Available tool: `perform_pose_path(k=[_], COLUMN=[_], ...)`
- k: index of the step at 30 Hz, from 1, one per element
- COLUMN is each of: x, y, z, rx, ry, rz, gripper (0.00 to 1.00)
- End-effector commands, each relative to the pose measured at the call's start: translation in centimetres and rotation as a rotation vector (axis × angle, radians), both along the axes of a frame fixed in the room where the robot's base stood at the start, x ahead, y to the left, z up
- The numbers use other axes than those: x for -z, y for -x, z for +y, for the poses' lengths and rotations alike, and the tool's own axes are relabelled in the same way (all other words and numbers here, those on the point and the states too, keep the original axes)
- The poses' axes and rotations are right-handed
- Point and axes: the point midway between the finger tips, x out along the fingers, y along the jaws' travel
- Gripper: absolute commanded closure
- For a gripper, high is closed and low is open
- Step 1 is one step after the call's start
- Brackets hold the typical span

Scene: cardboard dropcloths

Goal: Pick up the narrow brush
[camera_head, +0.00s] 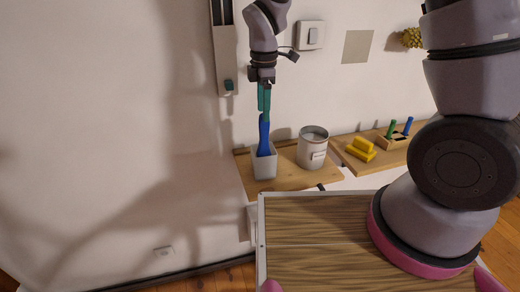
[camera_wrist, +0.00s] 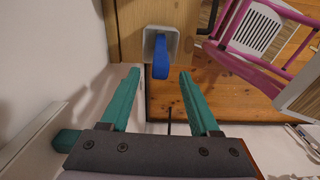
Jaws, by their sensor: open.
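A slim blue handle, which looks like the narrow brush (camera_head: 264,136), stands upright in a pale square cup (camera_head: 264,168) on a wooden shelf; its lower end is hidden in the cup. My gripper (camera_head: 264,108) hangs above it, teal fingers pointing down, open. In the wrist view the blue handle (camera_wrist: 161,60) lies between and just beyond the two spread fingertips (camera_wrist: 159,74), with clear space on both sides. The cup (camera_wrist: 148,42) shows behind it. Whether the fingertips overlap the handle's top in height is hard to tell.
A grey-white can (camera_head: 312,150) stands right of the cup on the shelf (camera_head: 295,182). A second shelf holds yellow blocks (camera_head: 361,148) and a wooden holder (camera_head: 390,142) with green and blue pegs. The wall is close behind, with a tall narrow wall fixture (camera_head: 228,62) up left.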

Motion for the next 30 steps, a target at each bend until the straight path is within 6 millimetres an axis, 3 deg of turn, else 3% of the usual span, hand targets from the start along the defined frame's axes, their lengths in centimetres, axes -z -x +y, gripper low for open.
perform_pose_path(k=[3,11,18,27,28,30], x=[1.9,4.1,7.6,8.2,8.2,8.2], y=[0.0,-0.1,-0.1,-0.2,-0.2,-0.2], z=[0.0,-0.1,-0.2,-0.2,-0.2,-0.2], rx=[0.001,0.003,0.004,0.004,0.004,0.004], ry=[0.002,0.001,0.001,-0.001,-0.001,-0.001], rz=[0.003,0.001,0.001,-0.001,-0.001,-0.001], gripper=[0.38,0.38,0.38,0.38,0.41,0.68])
